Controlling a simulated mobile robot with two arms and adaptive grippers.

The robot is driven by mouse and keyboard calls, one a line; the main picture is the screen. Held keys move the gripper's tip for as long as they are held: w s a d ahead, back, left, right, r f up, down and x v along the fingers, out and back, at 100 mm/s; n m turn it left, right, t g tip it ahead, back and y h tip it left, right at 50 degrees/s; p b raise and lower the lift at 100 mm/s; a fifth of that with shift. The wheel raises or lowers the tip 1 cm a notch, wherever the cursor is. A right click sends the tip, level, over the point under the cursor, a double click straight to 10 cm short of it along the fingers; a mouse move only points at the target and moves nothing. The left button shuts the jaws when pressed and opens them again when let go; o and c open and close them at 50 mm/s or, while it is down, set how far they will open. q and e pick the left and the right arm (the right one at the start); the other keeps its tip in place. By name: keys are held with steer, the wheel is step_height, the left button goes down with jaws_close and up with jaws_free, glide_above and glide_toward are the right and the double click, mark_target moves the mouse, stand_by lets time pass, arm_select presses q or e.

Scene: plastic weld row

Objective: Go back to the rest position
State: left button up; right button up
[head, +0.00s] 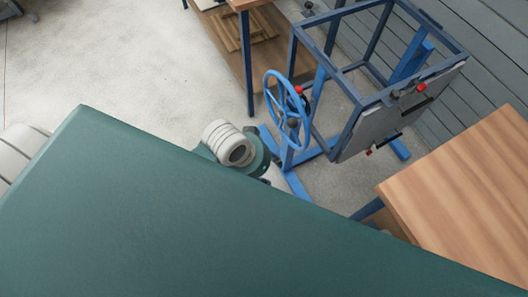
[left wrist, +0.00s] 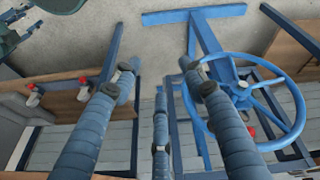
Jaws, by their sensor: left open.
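My left gripper (left wrist: 157,66) shows in the left wrist view as two blue, ribbed fingers, set well apart. Nothing is between its fingertips but the view of the floor and a blue frame beyond. In the head view, a pale ribbed arm part of mine shows near the middle, but the fingertips cannot be made out there. My right gripper is in neither view.
A blue metal frame (head: 296,50) with a blue handwheel (head: 268,91) stands upper right; the wheel also shows right in the left wrist view (left wrist: 301,108). A wooden tabletop (head: 470,190) is at right. Pale floor (head: 120,60) is clear upper left. Dark green fills the foreground.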

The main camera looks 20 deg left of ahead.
arm_select(q)
steer(key=shift+s+a+f, duration=0.25)
steer(key=shift+a+f, duration=0.1)
stand_by(0.4)
steer(key=s+a+f+y, duration=0.1)
steer(key=s+a+f, duration=0.1)
steer(key=f, duration=0.7)
steer(key=s+a+f+n+g, duration=0.1)
steer(key=s+a+f, duration=0.15)
steer(key=f, duration=0.55)
steer(key=s+a+f+y, duration=0.1)
steer(key=s+a+f, duration=0.15)
steer(key=f, duration=0.65)
steer(key=s+a+f, duration=0.1)
steer(key=s+f, duration=0.5)
steer(key=s, duration=0.4)
steer(key=s+a+f+g, duration=0.1)
steer(key=s+f, duration=0.5)
steer(key=s, duration=0.3)
steer(key=shift+s+a+m+y, duration=0.3)
steer(key=shift+s+a, duration=0.05)
steer(key=shift+s, duration=0.05)
stand_by(0.7)
